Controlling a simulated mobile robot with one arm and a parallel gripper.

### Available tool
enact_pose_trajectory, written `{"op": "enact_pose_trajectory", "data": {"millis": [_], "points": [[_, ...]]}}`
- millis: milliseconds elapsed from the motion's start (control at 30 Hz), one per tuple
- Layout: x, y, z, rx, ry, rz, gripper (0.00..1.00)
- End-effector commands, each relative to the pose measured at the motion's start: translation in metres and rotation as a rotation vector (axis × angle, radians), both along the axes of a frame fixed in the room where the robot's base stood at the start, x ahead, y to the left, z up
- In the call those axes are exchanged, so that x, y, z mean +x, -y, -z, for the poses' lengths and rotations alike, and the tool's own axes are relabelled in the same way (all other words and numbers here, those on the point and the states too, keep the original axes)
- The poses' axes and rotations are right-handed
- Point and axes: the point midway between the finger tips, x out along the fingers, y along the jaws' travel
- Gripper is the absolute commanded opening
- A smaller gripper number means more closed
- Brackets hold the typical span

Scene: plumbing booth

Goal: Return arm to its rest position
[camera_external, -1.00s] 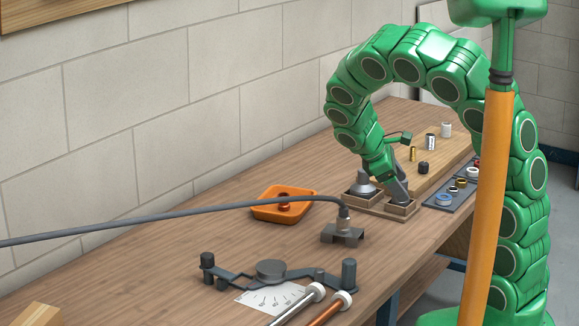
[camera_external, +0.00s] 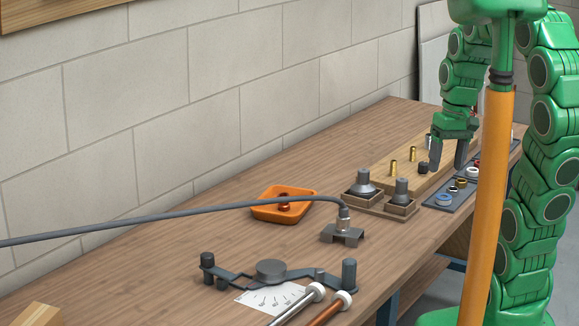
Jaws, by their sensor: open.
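My green segmented arm (camera_external: 545,150) rises at the right and bends down over the far part of the bench. My gripper (camera_external: 448,165) points down with its two dark fingers apart, above the wooden board near a small dark cylinder. I see nothing held between the fingers.
Two dark conical pieces (camera_external: 364,183) (camera_external: 401,192) stand in wooden holders. Brass pins (camera_external: 393,167) stand on the wooden board (camera_external: 378,177). A dark tray (camera_external: 440,203) holds rings. An orange tray (camera_external: 270,207), a pipe bender (camera_external: 272,270) and a long grey pipe (camera_external: 180,212) occupy the bench.

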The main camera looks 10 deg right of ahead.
Motion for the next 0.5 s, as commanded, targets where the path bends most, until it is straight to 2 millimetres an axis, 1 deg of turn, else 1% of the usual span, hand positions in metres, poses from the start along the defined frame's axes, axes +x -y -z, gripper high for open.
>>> {"op": "enact_pose_trajectory", "data": {"millis": [33,200,300,400,500], "points": [[-0.018,0.008,0.004,-0.013,-0.023,0.027,0.69],[-0.072,0.031,0.018,-0.062,-0.092,0.114,0.69],[-0.098,0.041,0.023,-0.088,-0.12,0.159,0.69],[-0.119,0.049,0.03,-0.11,-0.148,0.192,0.69],[-0.132,0.054,0.033,-0.124,-0.162,0.215,0.69]]}}
